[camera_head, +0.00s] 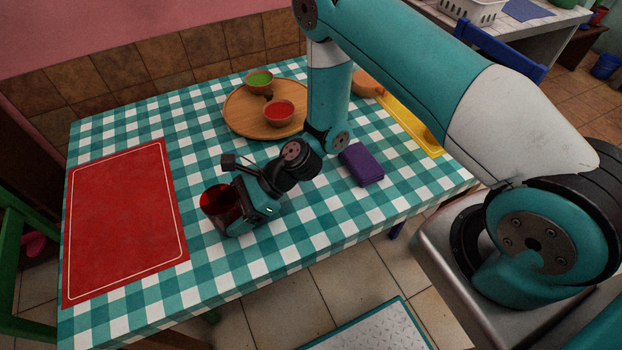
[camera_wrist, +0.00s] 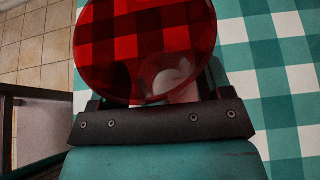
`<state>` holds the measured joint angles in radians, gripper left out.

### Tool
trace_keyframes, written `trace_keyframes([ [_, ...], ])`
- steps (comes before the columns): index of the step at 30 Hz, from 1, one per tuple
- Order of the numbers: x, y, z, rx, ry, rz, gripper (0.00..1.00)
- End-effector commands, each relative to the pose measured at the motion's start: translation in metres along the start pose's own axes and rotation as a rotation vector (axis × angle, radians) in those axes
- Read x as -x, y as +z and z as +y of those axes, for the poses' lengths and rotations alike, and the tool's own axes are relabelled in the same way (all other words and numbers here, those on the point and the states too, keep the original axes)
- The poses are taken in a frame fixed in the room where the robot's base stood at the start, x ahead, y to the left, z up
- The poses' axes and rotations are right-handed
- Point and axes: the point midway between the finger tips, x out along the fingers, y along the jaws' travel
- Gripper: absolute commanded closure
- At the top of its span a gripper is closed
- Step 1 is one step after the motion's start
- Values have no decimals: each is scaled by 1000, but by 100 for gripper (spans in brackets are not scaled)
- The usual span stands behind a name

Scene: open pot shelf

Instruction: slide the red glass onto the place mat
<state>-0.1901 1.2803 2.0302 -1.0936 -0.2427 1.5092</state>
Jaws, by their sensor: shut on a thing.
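The red glass (camera_head: 215,200) stands on the checked tablecloth, to the right of the red place mat (camera_head: 125,220) and apart from it. It is see-through and seems upright. My gripper (camera_head: 226,206) is low over the table and shut on the glass from its right side. In the wrist view the glass (camera_wrist: 145,45) fills the top middle, with the cloth's checks showing through it. My gripper (camera_wrist: 158,118) shows there as a dark bar with the glass just beyond it. The fingertips are mostly hidden by the glass.
A round wooden board (camera_head: 240,118) with a green-filled bowl (camera_head: 258,79) and a red-filled bowl (camera_head: 279,111) is at the back. A yellow mat (camera_head: 410,126) is farther right. Bare cloth lies between glass and place mat.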

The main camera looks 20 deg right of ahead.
Motion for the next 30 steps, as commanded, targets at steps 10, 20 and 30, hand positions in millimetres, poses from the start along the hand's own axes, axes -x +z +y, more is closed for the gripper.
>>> trace_keyframes([
  [10,-23,12,-1,3,1,1,41],
  [20,-45,24,-2,4,1,0,41],
  [30,-67,36,-2,2,1,0,41],
])
